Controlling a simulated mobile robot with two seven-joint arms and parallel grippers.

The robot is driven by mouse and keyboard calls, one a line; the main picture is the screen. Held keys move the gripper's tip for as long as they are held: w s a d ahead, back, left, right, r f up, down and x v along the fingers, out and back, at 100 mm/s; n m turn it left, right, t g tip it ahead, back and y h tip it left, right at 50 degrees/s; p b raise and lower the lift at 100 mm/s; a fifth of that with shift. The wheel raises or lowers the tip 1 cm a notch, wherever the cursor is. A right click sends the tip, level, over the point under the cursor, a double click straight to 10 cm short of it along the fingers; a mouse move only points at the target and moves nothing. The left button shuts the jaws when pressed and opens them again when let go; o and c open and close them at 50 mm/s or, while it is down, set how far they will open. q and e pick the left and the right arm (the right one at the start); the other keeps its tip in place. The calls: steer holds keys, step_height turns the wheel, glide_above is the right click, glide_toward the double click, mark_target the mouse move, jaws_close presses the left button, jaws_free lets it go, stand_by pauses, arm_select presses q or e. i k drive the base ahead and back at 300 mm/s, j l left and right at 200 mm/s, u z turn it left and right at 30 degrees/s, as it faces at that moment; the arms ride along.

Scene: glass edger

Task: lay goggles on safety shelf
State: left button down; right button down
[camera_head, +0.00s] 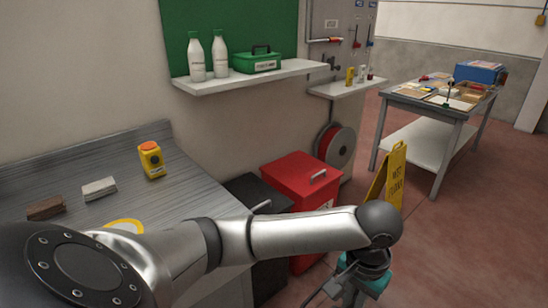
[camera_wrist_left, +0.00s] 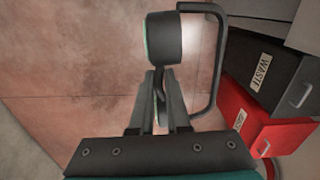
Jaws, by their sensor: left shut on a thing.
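My left gripper (camera_wrist_left: 160,85) is shut on the goggles (camera_wrist_left: 165,38), which show as a dark rounded piece with a green edge and a dark bent frame in the left wrist view. In the head view this gripper (camera_head: 362,285) hangs low at the bottom edge, right of the red bin; the goggles are not clear there. The white wall shelf (camera_head: 255,76) under a green board looks like the safety shelf. It holds two white bottles (camera_head: 208,57) and a green case (camera_head: 257,62); bare surface shows at its right end. My right gripper is out of view.
A red bin (camera_head: 300,180) and black bin (camera_head: 245,190) stand below the shelf. A smaller shelf (camera_head: 350,87), yellow floor sign (camera_head: 387,178) and work table (camera_head: 430,105) lie to the right.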

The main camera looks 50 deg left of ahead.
mark_target(300, 64)
steer(key=i+l+u, duration=0.1)
steer(key=i+u, duration=0.15)
steer(key=i, duration=0.95)
steer(key=i+u, duration=0.5)
steer(key=i+l+u, duration=0.35)
steer(key=i+u, duration=0.15)
steer(key=i, duration=0.15)
